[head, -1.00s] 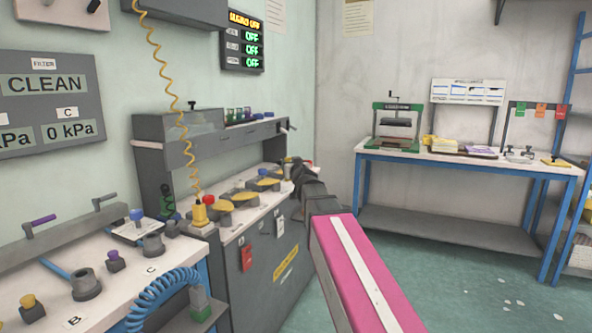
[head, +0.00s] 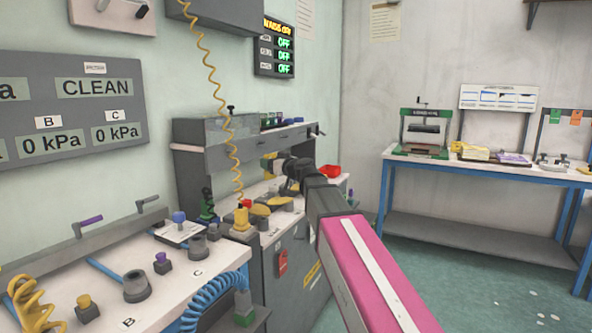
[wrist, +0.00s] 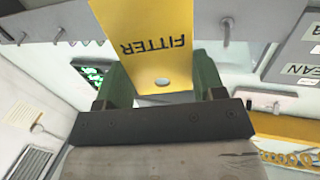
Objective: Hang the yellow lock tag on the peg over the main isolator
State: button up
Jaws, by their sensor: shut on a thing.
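The yellow lock tag (wrist: 150,35) is in the wrist view, its word FITTER upside down, with a round hole near its lower end. My gripper (wrist: 163,82) is shut on it, a green finger on each side. In the head view my gripper (head: 283,172) is over the middle bench, with a small yellow patch beside it that may be the tag. A grey rail with thin metal pegs (wrist: 227,32) crosses the top of the wrist view, partly behind the tag. I cannot tell which peg is over the main isolator, nor whether the tag touches one.
The middle bench (head: 262,215) carries yellow parts and a red bin (head: 332,171). A coiled yellow hose (head: 232,150) hangs close left of my gripper. Open floor lies right, before the blue-legged table (head: 480,168).

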aim_at(227, 155)
jog(key=s+a+r+n+g+y, duration=0.3)
jog(key=a+g, duration=0.1)
jog(key=a, duration=0.2)
jog(key=shift+s+a+r, duration=0.3)
jog(key=shift+r, duration=0.05)
jog(key=shift+w+a, duration=0.1)
jog(key=shift+f+x, duration=0.15)
jog(key=shift+x, duration=1.85)
jog(key=shift+f+x, duration=0.1)
jog(key=shift+x, duration=1.85)
jog(key=shift+w+a+f, duration=0.25)
jog(key=shift+a+f, duration=0.05)
jog(key=shift+a, duration=0.2)
